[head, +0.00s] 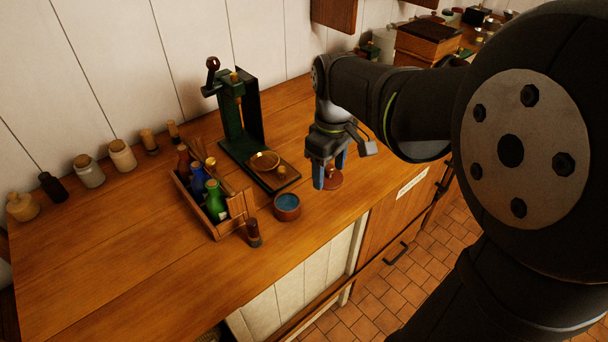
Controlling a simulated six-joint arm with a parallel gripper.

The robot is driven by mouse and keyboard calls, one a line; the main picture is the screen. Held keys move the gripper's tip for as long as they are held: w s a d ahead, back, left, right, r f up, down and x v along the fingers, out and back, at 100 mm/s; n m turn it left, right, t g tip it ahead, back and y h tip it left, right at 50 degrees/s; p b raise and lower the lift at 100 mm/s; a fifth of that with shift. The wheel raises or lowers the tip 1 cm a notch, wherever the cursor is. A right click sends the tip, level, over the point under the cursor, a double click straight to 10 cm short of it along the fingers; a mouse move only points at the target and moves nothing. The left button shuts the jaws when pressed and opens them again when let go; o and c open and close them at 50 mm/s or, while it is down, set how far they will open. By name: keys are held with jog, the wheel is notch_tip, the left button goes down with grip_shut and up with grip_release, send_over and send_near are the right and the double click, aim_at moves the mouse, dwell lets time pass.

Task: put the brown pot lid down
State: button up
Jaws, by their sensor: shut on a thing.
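The brown pot lid (333,181) is a small reddish-brown disc near the front edge of the wooden counter. My gripper (329,176) points down with its blue fingers shut on the lid, whose upper part is partly hidden by them. The lid is at or just above the counter top; I cannot tell whether it touches. A small brown pot (287,210) with a blue inside stands open to the left of the lid.
A wooden crate of bottles (228,228) and a small dark shaker (254,234) stand further left. Jars line the wall. The counter's front left is clear.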

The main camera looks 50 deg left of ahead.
jog(key=shift+w+d+r, duration=0.4)
jog(key=shift+w+d, duration=0.35)
jog(key=shift+w, duration=0.05)
jog(key=w+d+f+n, duration=0.1)
jog(key=w+d+f, duration=0.15)
jog(key=w, duration=0.45)
send_over(319, 196)
notch_tip(319, 196, down, 8)
jog(key=shift+d+r, duration=0.1)
jog(key=shift+d, duration=0.05)
jog(key=shift+f, duration=2.1)
jog(key=shift+f, duration=0.15)
jog(key=o, duration=1)
jog(key=shift+c, duration=0.2)
